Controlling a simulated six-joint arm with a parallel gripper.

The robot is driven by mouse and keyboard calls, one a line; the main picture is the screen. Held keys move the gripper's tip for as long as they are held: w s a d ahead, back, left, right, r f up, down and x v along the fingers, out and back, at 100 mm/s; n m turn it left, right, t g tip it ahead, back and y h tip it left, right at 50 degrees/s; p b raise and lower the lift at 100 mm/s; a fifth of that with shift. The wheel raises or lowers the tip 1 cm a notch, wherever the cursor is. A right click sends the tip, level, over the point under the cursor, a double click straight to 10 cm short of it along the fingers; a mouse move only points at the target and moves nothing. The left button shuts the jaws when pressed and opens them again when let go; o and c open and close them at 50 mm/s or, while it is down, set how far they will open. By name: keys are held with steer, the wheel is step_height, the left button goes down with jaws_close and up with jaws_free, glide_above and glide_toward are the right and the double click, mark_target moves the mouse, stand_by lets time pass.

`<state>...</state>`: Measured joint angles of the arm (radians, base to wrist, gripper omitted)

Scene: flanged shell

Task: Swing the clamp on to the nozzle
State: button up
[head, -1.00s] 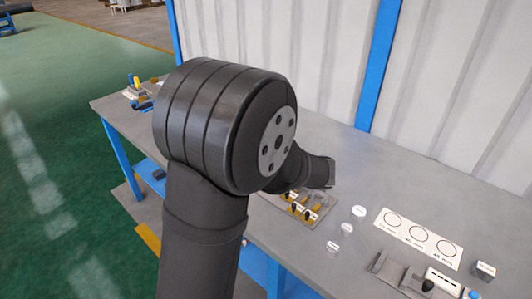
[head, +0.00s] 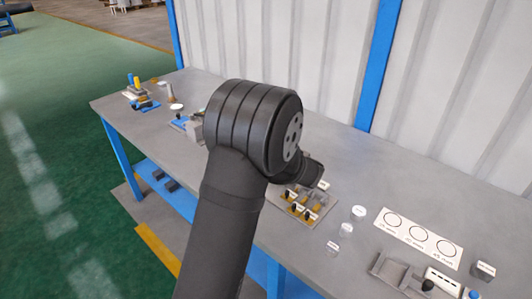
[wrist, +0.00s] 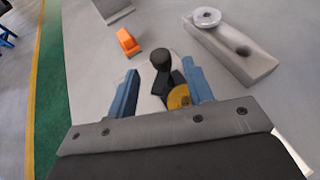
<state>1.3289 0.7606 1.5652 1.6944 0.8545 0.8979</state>
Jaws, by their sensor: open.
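My gripper (wrist: 162,84) is open in the wrist view, with its two blue fingers apart. Between and just beyond the fingers stand a black round knob (wrist: 160,58) on a dark lever and a yellow disc (wrist: 178,97) with a dark centre. The knob and lever look like the clamp, but I cannot be sure. I cannot tell whether either finger touches them. I cannot pick out the nozzle with certainty. In the head view my arm hides most of the work area and the gripper cannot be made out.
An orange block (wrist: 127,42) and a grey block (wrist: 232,50) with a pale round disc (wrist: 207,17) lie beyond the gripper. On the bench are a board of yellow and black parts (head: 300,204), a mat with three circles (head: 420,238) and a fixture (head: 395,271).

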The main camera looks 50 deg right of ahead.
steer(key=x, duration=0.6)
steer(key=shift+c, duration=0.5)
steer(key=c, duration=0.9)
steer(key=shift+d+n+y, duration=0.1)
steer(key=shift+n+y, duration=0.2)
steer(key=n+y, duration=0.2)
steer(key=y, duration=0.1)
steer(key=shift+f+n+t, duration=0.1)
steer(key=shift+n+t, duration=0.3)
steer(key=n+g+y, duration=0.1)
steer(key=n+y, duration=0.4)
steer(key=y, duration=0.1)
steer(key=shift+n+y, duration=0.3)
steer(key=shift+y, duration=0.1)
